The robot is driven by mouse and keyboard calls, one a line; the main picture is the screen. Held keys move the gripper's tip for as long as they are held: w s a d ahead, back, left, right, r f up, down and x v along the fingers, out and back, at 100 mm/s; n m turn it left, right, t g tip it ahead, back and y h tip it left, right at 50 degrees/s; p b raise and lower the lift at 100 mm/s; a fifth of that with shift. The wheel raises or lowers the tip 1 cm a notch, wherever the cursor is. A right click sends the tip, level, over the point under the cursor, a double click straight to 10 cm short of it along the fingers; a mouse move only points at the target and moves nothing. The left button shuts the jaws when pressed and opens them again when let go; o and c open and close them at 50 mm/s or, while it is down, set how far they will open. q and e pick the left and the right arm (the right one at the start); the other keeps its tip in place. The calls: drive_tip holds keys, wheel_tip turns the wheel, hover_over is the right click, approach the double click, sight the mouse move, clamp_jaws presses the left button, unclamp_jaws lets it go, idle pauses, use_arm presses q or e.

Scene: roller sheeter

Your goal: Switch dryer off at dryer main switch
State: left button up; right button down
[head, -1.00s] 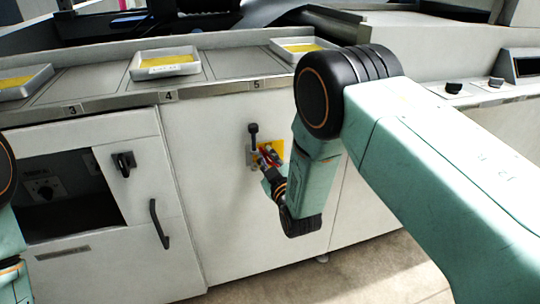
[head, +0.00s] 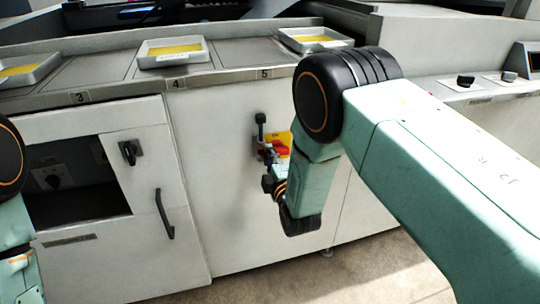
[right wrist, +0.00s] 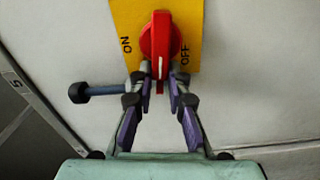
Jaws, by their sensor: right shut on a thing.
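The dryer main switch is a red rotary knob (right wrist: 160,38) on a yellow plate (right wrist: 122,12) marked ON at left and OFF at right in the right wrist view. Its handle with a white mark points down the picture, between the two labels. My right gripper (right wrist: 160,88) is shut on the handle's lower end, a fingertip on each side. In the head view the red knob (head: 281,149) and yellow plate (head: 285,138) show on the white cabinet front, partly hidden by my right gripper (head: 268,160). My left gripper is out of view.
A dark lever (right wrist: 100,90) with a round knob sticks out close beside my right fingers; it also shows in the head view (head: 260,125). An open cabinet bay (head: 75,190) and a door handle (head: 164,214) are at left. Trays (head: 172,52) stand on the counter above.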

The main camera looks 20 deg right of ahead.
drive_tip(key=shift+w+d+n, duration=0.1)
drive_tip(key=shift+n, duration=0.7)
drive_tip(key=c, duration=1.4)
unclamp_jaws()
drive_tip(key=shift+o, duration=0.5)
drive_tip(key=shift+f, duration=0.15)
drive_tip(key=s, duration=1.2)
drive_tip(key=shift+d, duration=0.2)
